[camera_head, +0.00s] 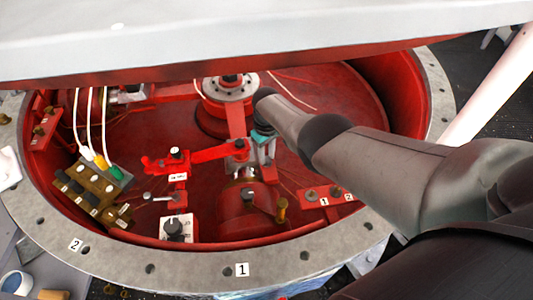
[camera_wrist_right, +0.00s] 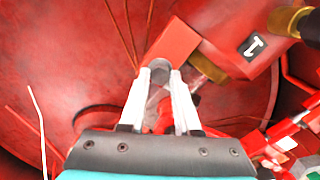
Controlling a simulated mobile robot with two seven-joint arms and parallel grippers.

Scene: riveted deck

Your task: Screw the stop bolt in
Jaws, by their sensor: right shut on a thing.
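My right gripper (camera_head: 260,170) reaches down into the round red well from the right, pointing downward beside a red lever arm. In the right wrist view its two pale fingers (camera_wrist_right: 160,78) close around a small grey round piece, which looks like the stop bolt (camera_wrist_right: 160,68). The bolt's tip lies close to a red block (camera_wrist_right: 176,44); I cannot tell whether it touches or has entered a hole. In the head view the fingers and arm largely hide the bolt. My left gripper is not in view.
The well has a grey riveted rim (camera_head: 200,272) with number plates. A red plate with brass bolts and labels (camera_head: 330,197) is right of the gripper. A black knob (camera_head: 175,228), a valve block with cables (camera_head: 92,185) and a central hub (camera_head: 230,88) stand nearby. A white cover overhangs the back.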

